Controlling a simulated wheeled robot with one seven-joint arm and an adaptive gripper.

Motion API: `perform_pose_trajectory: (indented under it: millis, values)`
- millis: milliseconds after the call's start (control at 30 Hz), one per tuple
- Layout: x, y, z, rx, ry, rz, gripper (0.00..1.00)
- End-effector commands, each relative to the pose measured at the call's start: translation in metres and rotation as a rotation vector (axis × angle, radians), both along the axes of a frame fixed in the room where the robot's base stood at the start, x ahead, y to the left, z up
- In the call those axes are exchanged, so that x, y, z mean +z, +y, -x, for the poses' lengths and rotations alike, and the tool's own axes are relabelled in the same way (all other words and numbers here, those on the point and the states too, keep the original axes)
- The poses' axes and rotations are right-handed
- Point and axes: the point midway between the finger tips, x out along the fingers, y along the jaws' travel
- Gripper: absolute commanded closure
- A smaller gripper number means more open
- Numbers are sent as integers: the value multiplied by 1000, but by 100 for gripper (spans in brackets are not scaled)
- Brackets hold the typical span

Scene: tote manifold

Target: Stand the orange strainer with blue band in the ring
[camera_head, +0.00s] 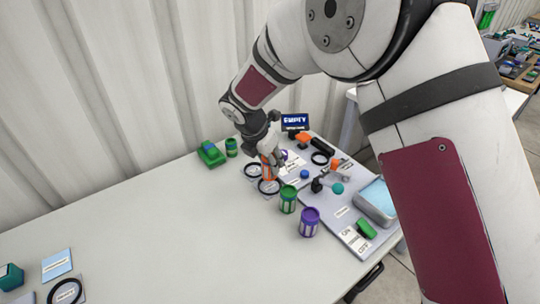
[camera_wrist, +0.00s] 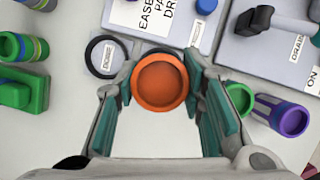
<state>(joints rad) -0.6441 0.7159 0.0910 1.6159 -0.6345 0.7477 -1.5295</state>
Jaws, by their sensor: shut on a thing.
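The orange strainer (camera_wrist: 160,84) shows from above in the wrist view as a round orange cup, between the two fingers of my gripper (camera_wrist: 158,100). My gripper is shut on it. In the head view the strainer (camera_head: 267,170) is upright under my gripper (camera_head: 268,162), just above or at a black ring (camera_head: 269,188). I cannot tell whether it touches the base. Its blue band is not clear in either view. A second black ring (camera_wrist: 104,57) lies beside it on a labelled white plate, and it also shows in the head view (camera_head: 252,170).
A green container (camera_head: 210,153) and a green cup (camera_head: 231,147) stand at the back left. A grey board (camera_head: 342,222) holds fittings and a tray. The table's middle left is clear.

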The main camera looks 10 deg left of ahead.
Motion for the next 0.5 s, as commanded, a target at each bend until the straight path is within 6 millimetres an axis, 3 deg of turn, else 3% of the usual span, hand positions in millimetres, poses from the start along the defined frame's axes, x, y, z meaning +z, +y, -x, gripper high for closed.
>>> perform_pose_trajectory:
  millis: [500]
  values:
    - [-36, 0, -1, 1, 1, 1, 91]
